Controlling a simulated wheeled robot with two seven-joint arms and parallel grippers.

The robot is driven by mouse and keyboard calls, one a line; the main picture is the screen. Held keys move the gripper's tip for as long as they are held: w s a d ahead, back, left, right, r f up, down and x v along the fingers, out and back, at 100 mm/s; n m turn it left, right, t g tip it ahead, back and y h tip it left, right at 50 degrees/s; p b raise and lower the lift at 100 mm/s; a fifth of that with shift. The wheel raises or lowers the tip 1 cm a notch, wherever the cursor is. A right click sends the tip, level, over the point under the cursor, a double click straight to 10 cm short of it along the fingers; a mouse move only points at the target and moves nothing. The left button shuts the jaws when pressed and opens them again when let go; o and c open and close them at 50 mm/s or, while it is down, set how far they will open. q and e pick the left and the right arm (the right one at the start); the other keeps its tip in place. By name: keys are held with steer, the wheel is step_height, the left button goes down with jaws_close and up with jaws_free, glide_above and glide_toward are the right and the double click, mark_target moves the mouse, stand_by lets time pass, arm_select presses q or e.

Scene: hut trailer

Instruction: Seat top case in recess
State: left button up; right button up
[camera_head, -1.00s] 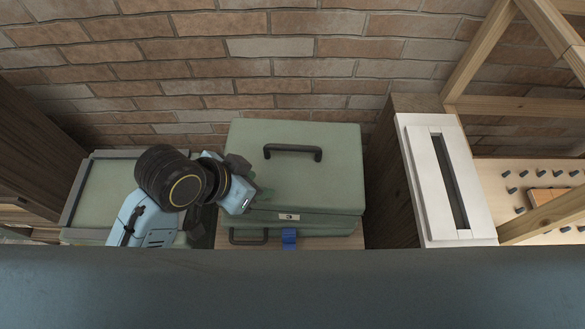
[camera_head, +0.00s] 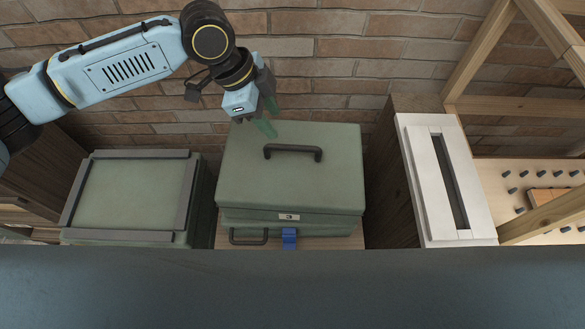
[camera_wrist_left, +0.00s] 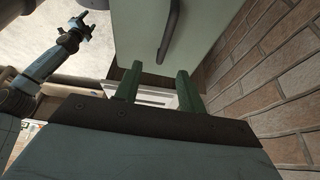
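The top case (camera_head: 240,180) is green, with a black handle on its lid and a number label on its front. It sits on a similar lower case (camera_head: 330,229), a little crooked to it. To the left stands another green case whose top is a shallow recess (camera_head: 125,195) inside a raised grey rim; it is empty. My left gripper (camera_head: 268,117) is at the back edge of the top case, its green fingers apart and empty. In the left wrist view the top case (camera_wrist_left: 140,30) lies just beyond the fingertips. My right gripper (camera_wrist_left: 82,30) shows small there, prongs apart.
A brick wall (camera_head: 330,75) runs close behind the cases. A dark wooden cabinet (camera_head: 395,180) with a white slotted top (camera_head: 420,180) stands to the right, and a dark wooden panel (camera_head: 45,155) to the left.

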mark_target(292, 146)
arm_select(q)
steer(key=x, duration=0.7)
steer(key=shift+w+d+f+b, duration=0.1)
steer(key=shift+f+b, duration=0.25)
steer(key=shift+w+a+x, duration=0.1)
steer(key=shift+w+x, duration=0.05)
steer(key=shift+x, duration=0.75)
steer(key=shift+w+a+x, duration=0.1)
steer(key=shift+x, duration=0.8)
steer(key=shift+w+a+x, duration=0.1)
steer(key=shift+w+x, duration=0.05)
steer(key=shift+x, duration=0.75)
steer(key=shift+f, duration=0.15)
jaws_close()
steer(key=shift+w+d+r, duration=0.1)
steer(key=shift+r, duration=0.15)
